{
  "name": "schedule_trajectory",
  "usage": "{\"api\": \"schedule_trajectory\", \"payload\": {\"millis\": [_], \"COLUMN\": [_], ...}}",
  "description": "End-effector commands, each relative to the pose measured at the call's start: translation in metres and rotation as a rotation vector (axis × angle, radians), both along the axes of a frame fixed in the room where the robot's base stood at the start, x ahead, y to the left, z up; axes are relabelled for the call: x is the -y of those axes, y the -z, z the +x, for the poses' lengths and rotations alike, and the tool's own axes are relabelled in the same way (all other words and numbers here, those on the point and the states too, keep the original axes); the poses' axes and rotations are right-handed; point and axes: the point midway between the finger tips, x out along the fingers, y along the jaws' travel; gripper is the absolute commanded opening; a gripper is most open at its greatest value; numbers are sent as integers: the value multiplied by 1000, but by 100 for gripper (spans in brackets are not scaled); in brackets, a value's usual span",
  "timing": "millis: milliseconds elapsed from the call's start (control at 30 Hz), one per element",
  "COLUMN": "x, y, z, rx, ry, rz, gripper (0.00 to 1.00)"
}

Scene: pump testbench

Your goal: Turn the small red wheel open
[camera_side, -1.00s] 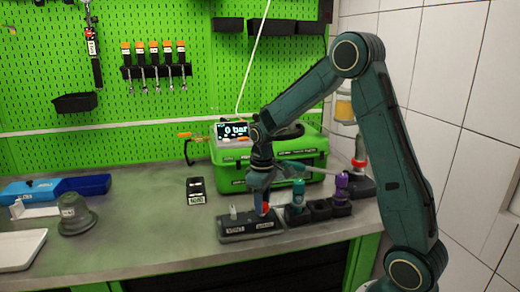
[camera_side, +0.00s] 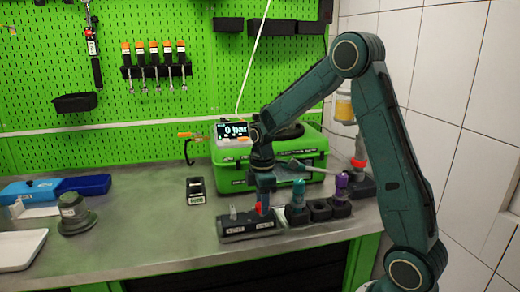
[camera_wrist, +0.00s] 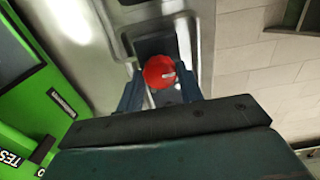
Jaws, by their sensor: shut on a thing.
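The small red wheel (camera_wrist: 160,72) sits between the two fingers of my gripper (camera_wrist: 160,88) in the wrist view, with a light mark on its face. My gripper is shut on it. In the side view the red wheel (camera_side: 259,209) shows just under my gripper (camera_side: 262,203), on the right part of a dark labelled block on the bench (camera_side: 248,230). The fingers point down and partly cover the wheel. How far the wheel is turned cannot be told.
A green case (camera_side: 235,174) with a display reading 0 bar (camera_side: 232,130) stands behind. Teal (camera_side: 298,195) and purple (camera_side: 341,184) parts stand in dark holders to the right. A black labelled device (camera_side: 196,191) lies to the left.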

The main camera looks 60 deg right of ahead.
Motion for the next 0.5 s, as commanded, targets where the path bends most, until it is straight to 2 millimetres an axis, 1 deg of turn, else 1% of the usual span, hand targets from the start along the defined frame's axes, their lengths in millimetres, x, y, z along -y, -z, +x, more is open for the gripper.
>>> {"api": "schedule_trajectory", "payload": {"millis": [367, 400, 467, 500], "x": [0, 0, 0, 0], "y": [-1, -1, -1, -1], "z": [1, 1, 1, 1], "rx": [5, 5, 5, 4], "ry": [-12, -12, -11, -11], "rz": [-1, -1, -1, 0], "gripper": [14, 38, 50, 58]}}
